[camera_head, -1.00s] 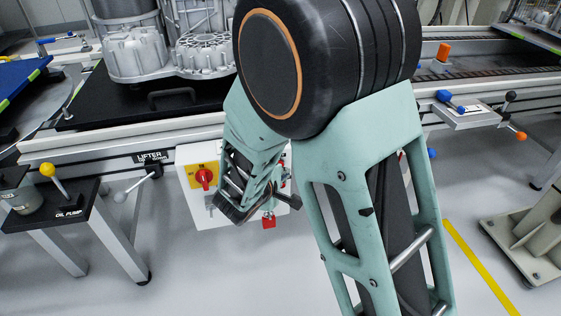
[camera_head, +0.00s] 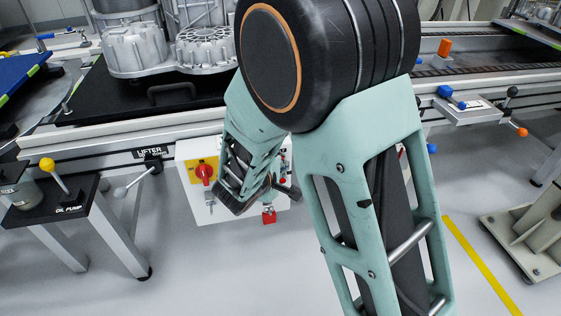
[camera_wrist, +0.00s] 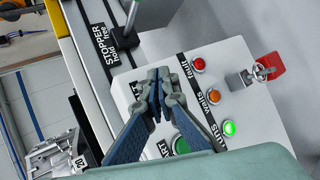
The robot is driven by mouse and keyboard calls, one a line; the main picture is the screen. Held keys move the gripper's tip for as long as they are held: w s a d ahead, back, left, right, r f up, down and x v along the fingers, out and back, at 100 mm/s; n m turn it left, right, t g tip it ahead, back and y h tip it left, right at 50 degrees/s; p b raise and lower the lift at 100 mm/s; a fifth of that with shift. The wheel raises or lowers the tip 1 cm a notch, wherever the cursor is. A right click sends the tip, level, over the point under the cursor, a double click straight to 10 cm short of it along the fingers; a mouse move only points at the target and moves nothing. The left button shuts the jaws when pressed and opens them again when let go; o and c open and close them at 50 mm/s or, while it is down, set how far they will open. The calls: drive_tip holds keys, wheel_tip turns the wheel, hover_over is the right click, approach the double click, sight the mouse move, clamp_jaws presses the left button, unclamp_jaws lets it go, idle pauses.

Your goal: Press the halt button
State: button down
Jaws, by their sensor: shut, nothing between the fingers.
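The white control box (camera_head: 203,207) hangs on the front of the bench; it also fills much of the wrist view (camera_wrist: 235,150). In the wrist view my gripper (camera_wrist: 157,74) is shut and empty, its fingertips over the box face beside a partly covered black label. I cannot tell whether the tips touch the face. No halt button shows; that part of the face is hidden behind my fingers. A green button (camera_wrist: 182,144) shows partly below the fingers, beside a label ending in "RT".
Fault (camera_wrist: 198,64), waits (camera_wrist: 215,96) and runs (camera_wrist: 229,128) lamps line the box; the runs lamp glows green. A key with a red tag (camera_wrist: 270,66) sticks out nearby. A red rotary switch (camera_head: 205,172) sits on yellow. The stopper lever (camera_wrist: 130,18) stands beside the box.

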drive_tip(key=shift+w, duration=0.1)
idle(0.6)
drive_tip(key=shift+w+a+b, duration=0.15)
drive_tip(key=shift+w+b, duration=0.15)
drive_tip(key=shift+b, duration=0.1)
drive_tip(key=shift+w, duration=0.25)
idle(0.3)
drive_tip(key=shift+s, duration=0.1)
drive_tip(key=shift+s+b, duration=0.55)
drive_tip(key=shift+b, duration=0.15)
drive_tip(key=s+d+b, duration=0.2)
drive_tip(key=s, duration=0.3)
drive_tip(key=shift+s, duration=0.4)
